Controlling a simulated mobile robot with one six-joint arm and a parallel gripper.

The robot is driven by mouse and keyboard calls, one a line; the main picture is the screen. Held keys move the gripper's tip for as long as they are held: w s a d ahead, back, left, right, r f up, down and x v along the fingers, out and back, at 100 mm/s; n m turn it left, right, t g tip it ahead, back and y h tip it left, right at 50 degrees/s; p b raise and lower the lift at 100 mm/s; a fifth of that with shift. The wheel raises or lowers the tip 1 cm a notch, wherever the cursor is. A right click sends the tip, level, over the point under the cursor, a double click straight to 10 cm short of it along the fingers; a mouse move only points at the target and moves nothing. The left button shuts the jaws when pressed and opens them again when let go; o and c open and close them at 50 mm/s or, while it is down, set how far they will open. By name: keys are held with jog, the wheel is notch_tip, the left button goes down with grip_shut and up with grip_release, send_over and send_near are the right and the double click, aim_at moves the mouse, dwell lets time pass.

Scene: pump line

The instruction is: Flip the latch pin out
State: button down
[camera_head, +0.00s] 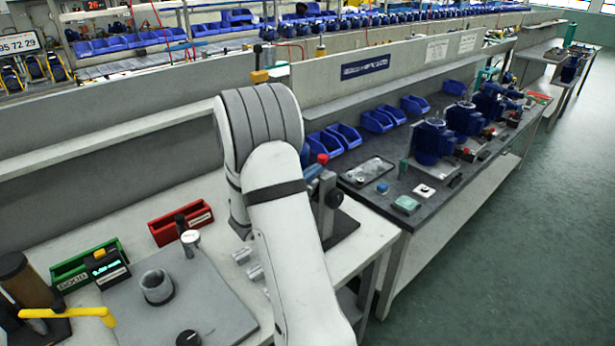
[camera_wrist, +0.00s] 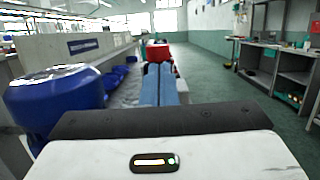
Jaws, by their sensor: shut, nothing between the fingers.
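My arm reaches across the middle of the head view and hides most of what is behind it. In the wrist view my gripper (camera_wrist: 161,68) points forward, its two blue fingers side by side and shut with nothing between them. A red knob-like part (camera_wrist: 158,52) shows just past the fingertips; I cannot tell whether they touch it. In the head view a red knob (camera_head: 322,158) shows just right of my arm, above a grey upright stand (camera_head: 328,205). I cannot make out the latch pin itself in either view.
A large blue rounded body (camera_wrist: 55,92) stands close on the left in the wrist view. In the head view, a red bin (camera_head: 180,225), a green bin (camera_head: 85,260) and a grey cup (camera_head: 157,287) are left of my arm. Blue motors (camera_head: 433,142) line the right bench.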

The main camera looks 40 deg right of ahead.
jog(key=shift+r, duration=0.15)
jog(key=b+v, duration=0.1)
jog(key=v, duration=0.7)
dwell(0.5)
